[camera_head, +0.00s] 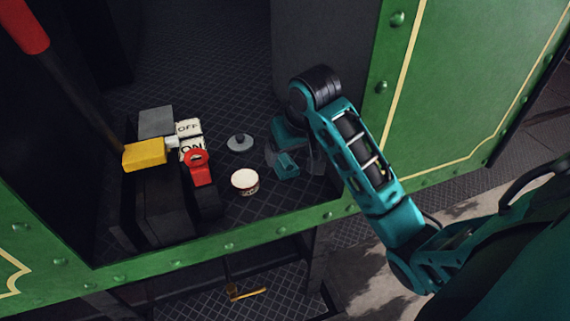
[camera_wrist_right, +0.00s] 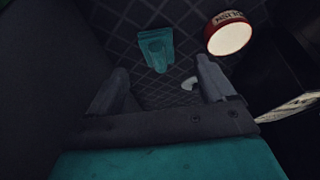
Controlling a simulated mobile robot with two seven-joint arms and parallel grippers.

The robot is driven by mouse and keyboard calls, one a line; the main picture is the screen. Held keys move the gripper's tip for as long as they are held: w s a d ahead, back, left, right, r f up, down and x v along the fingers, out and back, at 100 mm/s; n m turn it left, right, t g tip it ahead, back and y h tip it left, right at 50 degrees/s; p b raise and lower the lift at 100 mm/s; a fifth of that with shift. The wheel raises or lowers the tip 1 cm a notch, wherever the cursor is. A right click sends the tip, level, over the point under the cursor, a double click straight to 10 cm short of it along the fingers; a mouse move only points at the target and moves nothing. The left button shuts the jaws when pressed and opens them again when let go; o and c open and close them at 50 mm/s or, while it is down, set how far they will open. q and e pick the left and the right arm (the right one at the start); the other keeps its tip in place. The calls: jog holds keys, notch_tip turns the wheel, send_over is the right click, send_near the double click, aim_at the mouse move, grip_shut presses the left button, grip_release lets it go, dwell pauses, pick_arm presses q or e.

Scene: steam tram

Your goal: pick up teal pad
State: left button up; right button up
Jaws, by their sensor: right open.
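The teal pad (camera_head: 287,166) lies on the dark, diamond-patterned tram floor, just right of a small round tin. In the right wrist view the pad (camera_wrist_right: 155,48) shows whole, a small teal block with a raised part, beyond the fingertips. My right gripper (camera_head: 291,153) is close to the pad in the head view, partly hidden by its own wrist. In the right wrist view its two grey fingers (camera_wrist_right: 161,72) are spread apart with nothing between them. The pad looks apart from the fingers. My left gripper is not in view.
The red-rimmed tin (camera_head: 245,181) with a pale top is near the pad; it also shows in the wrist view (camera_wrist_right: 230,38). A grey knobbed lid (camera_head: 240,143), ON/OFF blocks (camera_head: 189,128) and a yellow-headed lever (camera_head: 145,154) are left. Green tram walls (camera_head: 450,90) border the opening.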

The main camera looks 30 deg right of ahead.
aim_at(288, 161)
jog(key=x, duration=0.6)
jog(key=shift+w+d+f, duration=0.2)
jog(key=shift+d, duration=0.05)
jog(key=c, duration=1.1)
jog(key=shift+r, duration=0.1)
